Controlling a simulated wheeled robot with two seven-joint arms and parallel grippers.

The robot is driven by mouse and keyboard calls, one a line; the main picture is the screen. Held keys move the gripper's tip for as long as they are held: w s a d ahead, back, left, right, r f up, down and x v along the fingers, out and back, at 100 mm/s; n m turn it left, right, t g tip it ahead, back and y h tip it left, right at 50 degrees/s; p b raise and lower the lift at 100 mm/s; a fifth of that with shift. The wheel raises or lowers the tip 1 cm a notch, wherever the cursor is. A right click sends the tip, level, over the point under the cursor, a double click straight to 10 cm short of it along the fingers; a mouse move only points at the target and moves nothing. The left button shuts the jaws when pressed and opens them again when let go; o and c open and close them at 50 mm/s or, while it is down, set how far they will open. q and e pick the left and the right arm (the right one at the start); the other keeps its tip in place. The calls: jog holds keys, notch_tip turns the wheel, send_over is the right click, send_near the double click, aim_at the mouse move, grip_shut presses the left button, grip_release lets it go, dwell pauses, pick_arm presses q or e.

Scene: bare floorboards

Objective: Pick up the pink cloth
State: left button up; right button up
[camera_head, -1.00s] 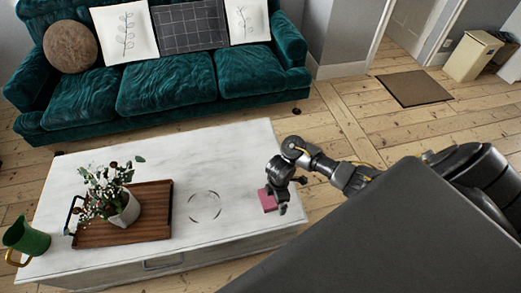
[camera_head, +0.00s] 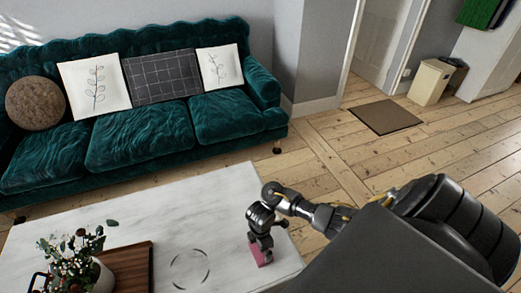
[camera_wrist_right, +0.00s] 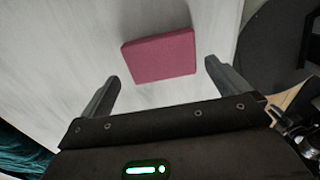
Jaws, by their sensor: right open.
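The pink cloth (camera_head: 261,252) is a folded block lying flat on the white coffee table (camera_head: 215,215), near the table's right end. In the right wrist view the cloth (camera_wrist_right: 160,56) lies just beyond the fingertips, between their lines. My right gripper (camera_head: 262,240) is above the cloth and partly hides it in the head view. Its two fingers are apart and empty in the right wrist view (camera_wrist_right: 162,75). I cannot tell whether the fingers touch the cloth. My left gripper is not in view.
A wooden tray (camera_head: 136,262) with a potted plant (camera_head: 75,260) stands on the table's left part. A ring mark (camera_head: 190,269) lies between tray and cloth. A green sofa (camera_head: 140,137) stands behind the table. Open floorboards (camera_head: 320,165) lie to the right.

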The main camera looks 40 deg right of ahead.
jog(key=shift+f+b, duration=0.3)
jog(key=shift+f, duration=0.1)
notch_tip(320, 180, down, 4)
jog(key=shift+s+r+b, duration=0.1)
jog(key=shift+b, duration=1.05)
jog(key=shift+f, duration=0.25)
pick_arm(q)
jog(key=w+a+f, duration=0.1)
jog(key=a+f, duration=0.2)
pick_arm(e)
jog(key=c, duration=0.6)
jog(key=shift+r, duration=0.35)
jog(key=r+p, duration=0.1)
jog(key=r, duration=0.1)
jog(key=r+p, duration=0.1)
jog(key=p, duration=0.1)
jog(key=shift+s+a+r, duration=0.15)
jog(key=shift+a+r, duration=0.05)
jog(key=shift+r, duration=0.15)
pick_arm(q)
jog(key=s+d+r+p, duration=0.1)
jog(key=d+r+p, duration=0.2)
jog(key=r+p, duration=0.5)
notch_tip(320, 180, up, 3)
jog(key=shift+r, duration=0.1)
pick_arm(e)
jog(key=s+a+r, duration=0.8)
jog(key=s, duration=0.3)
jog(key=shift+r, duration=0.3)
